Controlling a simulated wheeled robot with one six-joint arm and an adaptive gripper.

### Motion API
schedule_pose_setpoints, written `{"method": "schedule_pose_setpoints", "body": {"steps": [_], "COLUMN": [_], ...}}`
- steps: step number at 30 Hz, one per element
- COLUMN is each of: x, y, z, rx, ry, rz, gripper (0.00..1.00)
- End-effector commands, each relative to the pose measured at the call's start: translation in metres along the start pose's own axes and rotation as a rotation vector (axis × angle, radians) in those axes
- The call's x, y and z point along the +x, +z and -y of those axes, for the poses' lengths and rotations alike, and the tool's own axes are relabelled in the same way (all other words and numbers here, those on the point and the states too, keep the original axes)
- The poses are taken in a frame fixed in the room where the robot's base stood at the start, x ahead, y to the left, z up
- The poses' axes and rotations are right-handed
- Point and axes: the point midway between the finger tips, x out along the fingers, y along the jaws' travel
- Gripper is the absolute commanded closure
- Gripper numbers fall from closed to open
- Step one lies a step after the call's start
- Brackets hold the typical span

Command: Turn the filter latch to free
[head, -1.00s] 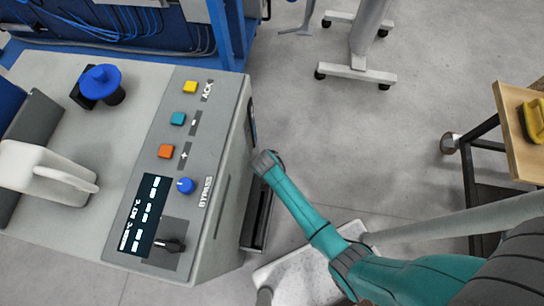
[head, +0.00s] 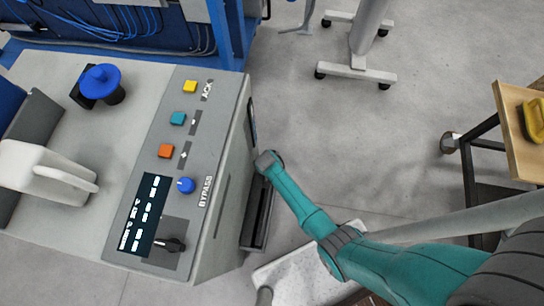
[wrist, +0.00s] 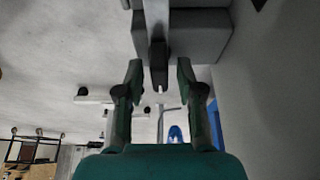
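In the wrist view my gripper (wrist: 159,76) is open, with one green-and-dark finger on each side. A dark tab (wrist: 158,62) on a pale vertical bar (wrist: 155,18) sits ahead of and between the fingertips, with gaps showing on both sides. It looks like the filter latch, but no label shows. A grey block (wrist: 200,35) lies behind it. In the head view my teal arm reaches down beside the right side of the grey console (head: 225,190). My fingers and the latch cannot be made out there.
The console top has coloured buttons, a blue bypass knob (head: 186,185), a lit display (head: 145,214) and a black lever (head: 170,244). A wooden-topped cart (head: 522,160) with a yellow object stands at the right. The floor between is mostly clear.

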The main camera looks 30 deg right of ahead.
Motion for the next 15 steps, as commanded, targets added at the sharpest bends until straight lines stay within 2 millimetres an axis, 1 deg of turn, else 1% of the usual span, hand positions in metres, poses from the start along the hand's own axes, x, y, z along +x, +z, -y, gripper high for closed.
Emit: {"method": "schedule_pose_setpoints", "body": {"steps": [1, 2, 3, 4, 15], "x": [0.0000, 0.0000, -0.0001, -0.0001, -0.0001], "y": [0.0001, 0.0001, 0.0002, 0.0001, 0.0004], "z": [-0.0001, -0.0001, -0.0001, -0.0001, -0.0002], "rx": [0.000, 0.000, 0.000, 0.000, -0.013], "ry": [0.000, 0.000, 0.000, 0.000, -0.005], "rz": [0.000, 0.000, 0.000, 0.000, 0.000], "gripper": [0.81, 0.88, 0.98, 1.00, 1.00]}}
